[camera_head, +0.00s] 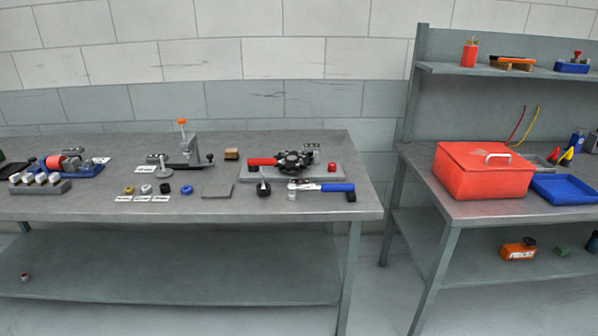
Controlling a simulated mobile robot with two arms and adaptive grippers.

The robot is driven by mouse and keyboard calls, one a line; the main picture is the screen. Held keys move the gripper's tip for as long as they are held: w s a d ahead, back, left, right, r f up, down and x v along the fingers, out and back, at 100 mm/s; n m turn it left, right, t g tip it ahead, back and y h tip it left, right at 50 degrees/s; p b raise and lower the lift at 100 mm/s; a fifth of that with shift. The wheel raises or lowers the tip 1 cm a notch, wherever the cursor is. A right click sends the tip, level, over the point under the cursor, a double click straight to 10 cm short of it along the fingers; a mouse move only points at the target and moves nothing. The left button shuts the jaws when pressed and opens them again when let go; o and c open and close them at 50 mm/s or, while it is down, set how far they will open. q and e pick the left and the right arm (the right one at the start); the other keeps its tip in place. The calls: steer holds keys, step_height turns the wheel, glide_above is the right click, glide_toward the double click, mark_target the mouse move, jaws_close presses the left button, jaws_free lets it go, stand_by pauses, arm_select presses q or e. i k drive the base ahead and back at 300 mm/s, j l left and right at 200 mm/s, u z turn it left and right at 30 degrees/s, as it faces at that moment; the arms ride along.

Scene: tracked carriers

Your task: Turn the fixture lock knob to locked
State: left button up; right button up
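A fixture on a grey base plate (342,176) sits at the right part of the left workbench (215,209). It carries a dark part with several lobes (293,160), a red bar or handle (262,162) pointing left, and a small red knob-like piece (332,167) at its right end. Further left, a grey stand (188,150) has an orange top (182,122) and a black lever (209,157). I cannot tell which piece is the lock knob, or its setting. Neither of my grippers is in view.
A blue-handled tool (337,187) lies before the fixture. Several rings and labels lie left of a flat grey plate (218,190). A red toolbox (480,171) and blue tray (565,189) stand on the right bench. A floor gap separates the benches.

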mark_target(331, 166)
steer(key=i+l+u, duration=0.55)
steer(key=u, duration=0.15)
steer(key=i+l+u, duration=0.15)
steer(key=l+u, duration=0.2)
steer(key=l, duration=0.15)
